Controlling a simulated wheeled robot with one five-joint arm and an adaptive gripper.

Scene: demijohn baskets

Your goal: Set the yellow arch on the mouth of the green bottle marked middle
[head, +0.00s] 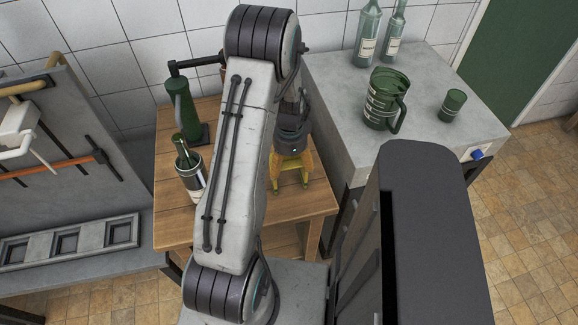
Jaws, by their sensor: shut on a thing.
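My gripper (291,152) points down over the front right part of the wooden table. It is shut on the yellow arch (289,180), whose legs show below it. The gripper partly covers the arch, and I cannot tell whether its legs touch the table. Two pale green bottles with labels, a left one (368,32) and a right one (394,36), stand upright at the back of the grey counter. The labels are too small to read, so I cannot tell which green bottle is marked middle. My arm hides part of the wooden table.
The grey counter (440,135) holds a green jug (381,98) and a green cup (453,105). A tool panel (65,185) stands left.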

